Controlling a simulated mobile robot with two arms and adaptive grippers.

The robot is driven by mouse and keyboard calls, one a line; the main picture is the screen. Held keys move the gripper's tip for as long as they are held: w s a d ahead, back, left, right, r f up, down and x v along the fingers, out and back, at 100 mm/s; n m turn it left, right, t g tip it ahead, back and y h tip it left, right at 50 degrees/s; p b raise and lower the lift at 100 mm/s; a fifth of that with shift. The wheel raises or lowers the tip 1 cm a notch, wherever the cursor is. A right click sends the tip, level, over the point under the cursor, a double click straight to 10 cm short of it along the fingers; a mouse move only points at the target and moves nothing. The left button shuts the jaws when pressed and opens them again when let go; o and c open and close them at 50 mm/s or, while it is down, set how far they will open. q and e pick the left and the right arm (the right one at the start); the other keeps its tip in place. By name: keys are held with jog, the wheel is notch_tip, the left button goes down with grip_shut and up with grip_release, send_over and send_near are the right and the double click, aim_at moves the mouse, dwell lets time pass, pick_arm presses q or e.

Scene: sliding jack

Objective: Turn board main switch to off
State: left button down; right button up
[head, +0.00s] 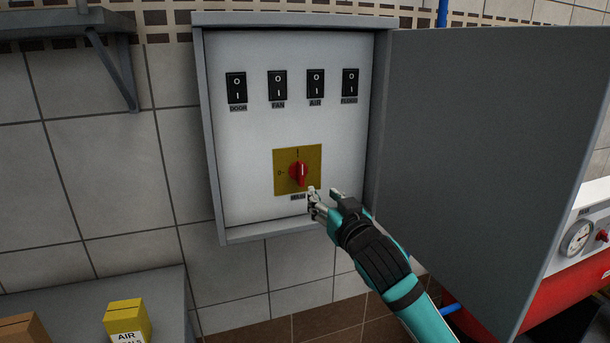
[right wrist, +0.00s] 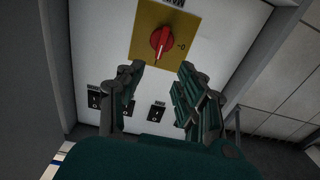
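The main switch is a red rotary knob (head: 299,173) on a yellow plate (head: 281,158), low on the open electrical board. The plate has an I mark at the top and a 0 mark at the left. The knob stands about upright, its pale line towards the I mark. My right gripper (head: 323,194) is just below and right of the knob, apart from it. In the right wrist view, which is turned over, the red knob (right wrist: 159,41) shows beyond my open, empty fingers (right wrist: 162,70). My left gripper is not in view.
Several black rocker switches (head: 277,86) sit in a row above the knob. The board's grey door (head: 480,150) stands open on the right. A red machine with a gauge (head: 577,238) is far right. A yellow box (head: 127,318) stands on a surface at lower left.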

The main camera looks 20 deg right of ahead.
aim_at(302, 173)
jog(key=w, duration=0.4)
jog(key=w+p, duration=0.1)
jog(key=w, duration=0.4)
jog(key=w+p, duration=0.1)
jog(key=w, duration=0.3)
jog(key=shift+w+a, duration=0.2)
jog(key=shift+a, duration=0.15)
grip_shut()
